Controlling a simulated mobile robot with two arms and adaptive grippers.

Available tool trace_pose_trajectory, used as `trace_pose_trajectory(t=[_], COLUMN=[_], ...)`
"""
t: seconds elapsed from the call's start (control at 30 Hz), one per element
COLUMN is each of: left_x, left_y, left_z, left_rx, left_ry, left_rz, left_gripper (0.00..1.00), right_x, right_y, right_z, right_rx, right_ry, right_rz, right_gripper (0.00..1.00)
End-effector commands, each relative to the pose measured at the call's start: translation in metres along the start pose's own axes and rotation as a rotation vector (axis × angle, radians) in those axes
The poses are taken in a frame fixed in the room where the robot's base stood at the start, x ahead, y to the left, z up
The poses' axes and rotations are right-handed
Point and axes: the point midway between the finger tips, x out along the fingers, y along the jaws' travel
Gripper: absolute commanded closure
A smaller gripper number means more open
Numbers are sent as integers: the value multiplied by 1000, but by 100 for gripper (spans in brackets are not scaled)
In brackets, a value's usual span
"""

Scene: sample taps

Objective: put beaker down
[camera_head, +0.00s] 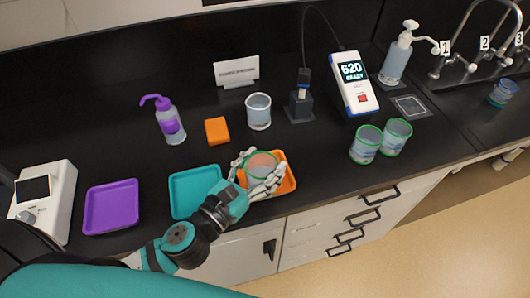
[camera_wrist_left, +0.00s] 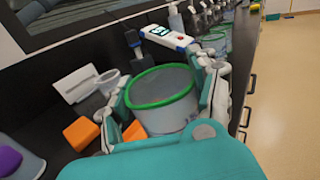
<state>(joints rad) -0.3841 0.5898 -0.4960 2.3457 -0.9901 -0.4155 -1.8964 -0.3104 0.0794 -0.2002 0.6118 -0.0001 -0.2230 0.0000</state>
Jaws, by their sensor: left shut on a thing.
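A clear beaker with a green rim (camera_head: 262,164) is between the fingers of my left gripper (camera_head: 258,174), at the orange tray (camera_head: 288,183). My left gripper is shut on this beaker, with a finger on either side. In the left wrist view the green-rimmed beaker (camera_wrist_left: 162,98) stands roughly upright between the fingers (camera_wrist_left: 165,112). Its base is hidden, so I cannot tell whether it touches the tray. My right gripper shows in neither view.
A teal tray (camera_head: 181,203) and a purple tray (camera_head: 111,208) lie to the left. Two green-rimmed beakers (camera_head: 366,145) stand right, below the meter (camera_head: 353,84). A clear beaker (camera_head: 258,112), an orange block (camera_head: 217,130) and a purple-capped bottle (camera_head: 170,124) stand behind. The counter's front edge is close.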

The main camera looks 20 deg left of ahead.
Motion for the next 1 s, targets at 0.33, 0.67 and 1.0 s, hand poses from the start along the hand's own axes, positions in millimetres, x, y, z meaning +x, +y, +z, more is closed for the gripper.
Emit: trace_pose_trajectory(t=[0.33,0.67,1.0], left_x=[43,43,43], left_y=[26,26,26], left_z=[-5,-40,-43], left_rx=[-1,-4,-2], left_ry=[-1,0,0], left_rz=[0,0,-1], left_gripper=[93,93,93], right_x=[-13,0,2], right_y=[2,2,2], right_z=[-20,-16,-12], right_rx=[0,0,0], right_ry=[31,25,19], right_rz=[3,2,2], right_gripper=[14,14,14])
